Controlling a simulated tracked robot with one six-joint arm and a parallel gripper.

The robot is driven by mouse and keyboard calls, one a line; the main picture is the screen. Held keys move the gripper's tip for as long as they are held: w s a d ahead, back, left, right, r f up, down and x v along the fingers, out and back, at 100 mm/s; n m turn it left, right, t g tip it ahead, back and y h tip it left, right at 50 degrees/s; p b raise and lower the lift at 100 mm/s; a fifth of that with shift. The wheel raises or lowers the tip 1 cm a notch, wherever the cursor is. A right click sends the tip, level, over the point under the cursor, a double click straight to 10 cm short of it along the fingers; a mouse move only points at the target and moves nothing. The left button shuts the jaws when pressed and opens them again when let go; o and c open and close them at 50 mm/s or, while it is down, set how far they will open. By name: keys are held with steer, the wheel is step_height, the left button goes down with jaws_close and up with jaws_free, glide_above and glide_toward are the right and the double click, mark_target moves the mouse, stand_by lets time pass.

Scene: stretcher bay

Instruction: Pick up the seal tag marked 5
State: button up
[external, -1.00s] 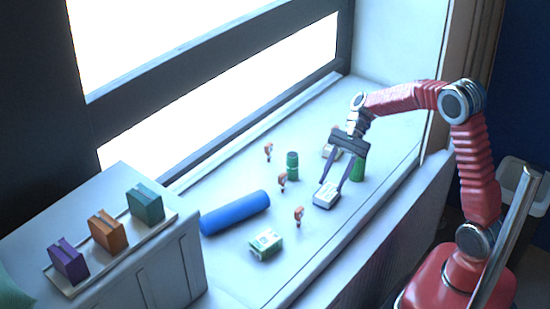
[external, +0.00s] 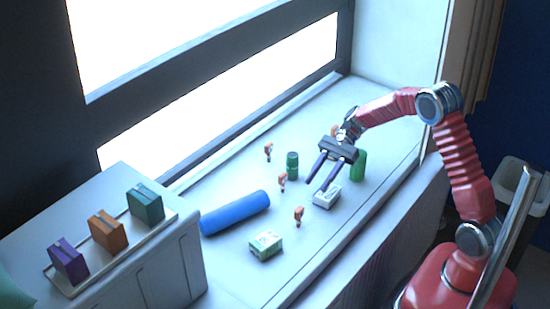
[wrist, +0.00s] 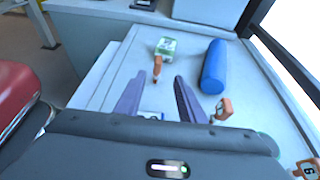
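Several small orange-brown tags stand on the white sill. In the external view one is near the front (external: 298,216), one in the middle (external: 282,182), one farther back (external: 268,151), and one is partly hidden behind my gripper (external: 335,130). In the wrist view one tag (wrist: 157,66) is just beyond the fingertips, another (wrist: 222,110) is right of the right finger, and one at the lower right corner (wrist: 306,169) bears a 6 or 9. I cannot read a 5 on any. My gripper (external: 313,188) is open and empty, its fingers apart above the sill.
A white box (external: 327,198) lies under my gripper. A blue cylinder (external: 235,212), a green-white box (external: 266,244) and two green cylinders (external: 292,166) (external: 359,166) are on the sill. A cabinet holds a tray with purple, orange and teal boxes (external: 145,203).

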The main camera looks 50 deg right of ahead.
mark_target(302, 207)
steer(key=x, duration=0.7)
steer(key=shift+a+f, duration=0.2)
steer(key=shift+a, duration=0.1)
steer(key=shift+s+x, duration=0.1)
steer(key=shift+x, duration=1.2)
steer(key=shift+s+x, duration=0.15)
steer(key=shift+x, duration=1.15)
jaws_close()
